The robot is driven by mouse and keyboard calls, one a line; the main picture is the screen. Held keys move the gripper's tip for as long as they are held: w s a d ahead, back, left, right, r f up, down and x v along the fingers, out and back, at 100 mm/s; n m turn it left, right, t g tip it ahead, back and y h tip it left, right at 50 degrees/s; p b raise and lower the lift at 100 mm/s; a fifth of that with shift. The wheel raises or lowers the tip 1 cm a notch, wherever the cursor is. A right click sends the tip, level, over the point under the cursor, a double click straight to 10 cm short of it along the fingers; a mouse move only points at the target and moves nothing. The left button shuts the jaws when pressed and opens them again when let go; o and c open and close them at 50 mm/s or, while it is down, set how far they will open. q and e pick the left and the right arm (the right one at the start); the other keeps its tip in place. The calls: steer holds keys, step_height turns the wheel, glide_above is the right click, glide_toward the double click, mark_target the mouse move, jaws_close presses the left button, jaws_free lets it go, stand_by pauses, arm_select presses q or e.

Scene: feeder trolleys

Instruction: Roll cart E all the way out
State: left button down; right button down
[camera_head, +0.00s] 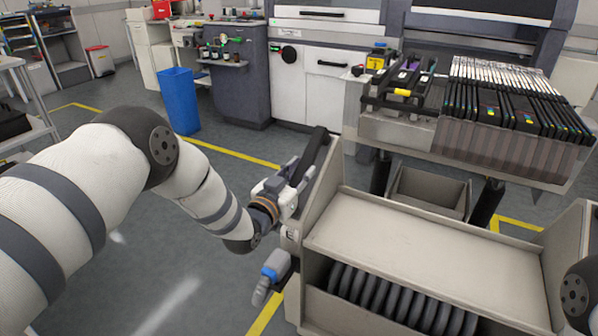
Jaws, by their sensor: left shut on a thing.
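A beige trolley (425,235) fills the lower right, with a flat top panel, upright side panels and several dark reels (395,300) in its lower bay. A rounded grey piece with a blue band (270,272) sticks out low on the trolley's left side. My right gripper is out of view; only part of my right arm shows at the right edge.
Behind the trolley, a bank of feeders (515,105) stands on dark legs above an open bin (428,190). White machines (325,75) line the back. A blue waste bin (178,100) stands at the back left. Yellow lines mark the grey floor; open floor lies left of the trolley.

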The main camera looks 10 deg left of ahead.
arm_select(q)
steer(key=shift+s+r, duration=0.15)
stand_by(0.4)
steer(key=c, duration=1.3)
jaws_free()
steer(key=v, duration=1.2)
